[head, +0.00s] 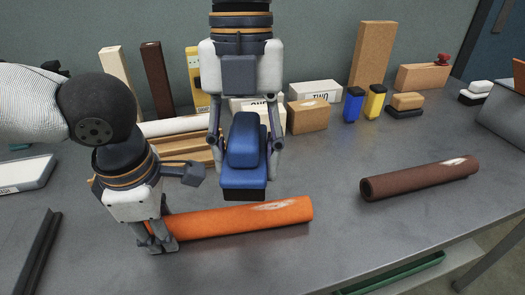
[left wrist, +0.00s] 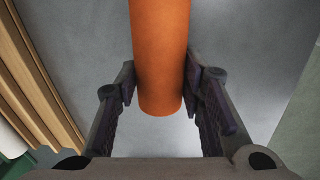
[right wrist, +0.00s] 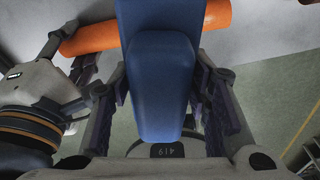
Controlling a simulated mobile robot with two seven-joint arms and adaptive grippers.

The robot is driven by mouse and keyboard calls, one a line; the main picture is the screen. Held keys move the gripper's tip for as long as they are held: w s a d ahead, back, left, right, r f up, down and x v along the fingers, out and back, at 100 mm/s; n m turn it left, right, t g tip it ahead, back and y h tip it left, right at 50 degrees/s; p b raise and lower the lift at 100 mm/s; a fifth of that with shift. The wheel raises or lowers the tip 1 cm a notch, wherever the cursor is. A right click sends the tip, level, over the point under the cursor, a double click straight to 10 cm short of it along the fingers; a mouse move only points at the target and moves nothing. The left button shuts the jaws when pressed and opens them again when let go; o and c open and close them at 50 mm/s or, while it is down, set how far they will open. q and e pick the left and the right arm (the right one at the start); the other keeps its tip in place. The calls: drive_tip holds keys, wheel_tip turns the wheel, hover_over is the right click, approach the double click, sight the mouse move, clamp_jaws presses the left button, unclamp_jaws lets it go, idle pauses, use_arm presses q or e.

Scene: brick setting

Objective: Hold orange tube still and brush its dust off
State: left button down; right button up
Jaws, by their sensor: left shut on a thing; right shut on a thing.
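The orange tube (head: 240,218) lies on the grey table near its front edge, with a pale dusty patch (head: 278,205) on top toward its right end. My left gripper (head: 158,238) is shut around the tube's left end; the left wrist view shows the tube (left wrist: 160,55) between its fingers (left wrist: 160,100). My right gripper (head: 244,145) is shut on a blue brush (head: 243,160). The brush, with a dark lower edge, is held above and behind the tube, apart from it in the head view. In the right wrist view the blue brush body (right wrist: 160,85) fills the space between the fingers.
A brown tube (head: 420,178) with a pale patch lies to the right. Boxes (head: 308,116), wooden strips, blue and yellow containers (head: 375,102) and blocks stand along the back. A dark angled bar (head: 30,250) lies front left. The table between the tubes is clear.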

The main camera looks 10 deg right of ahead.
hover_over(248, 214)
drive_tip(key=shift+w+f, duration=0.2)
drive_tip(key=shift+f, duration=3.2)
drive_tip(key=shift+d+f, duration=0.5)
drive_tip(key=shift+f, duration=0.1)
drive_tip(key=shift+c, duration=0.3)
drive_tip(key=shift+d, duration=3.4)
drive_tip(key=shift+a, duration=3.9)
drive_tip(key=shift+r, duration=4.05)
use_arm(q)
drive_tip(key=c, duration=1)
unclamp_jaws()
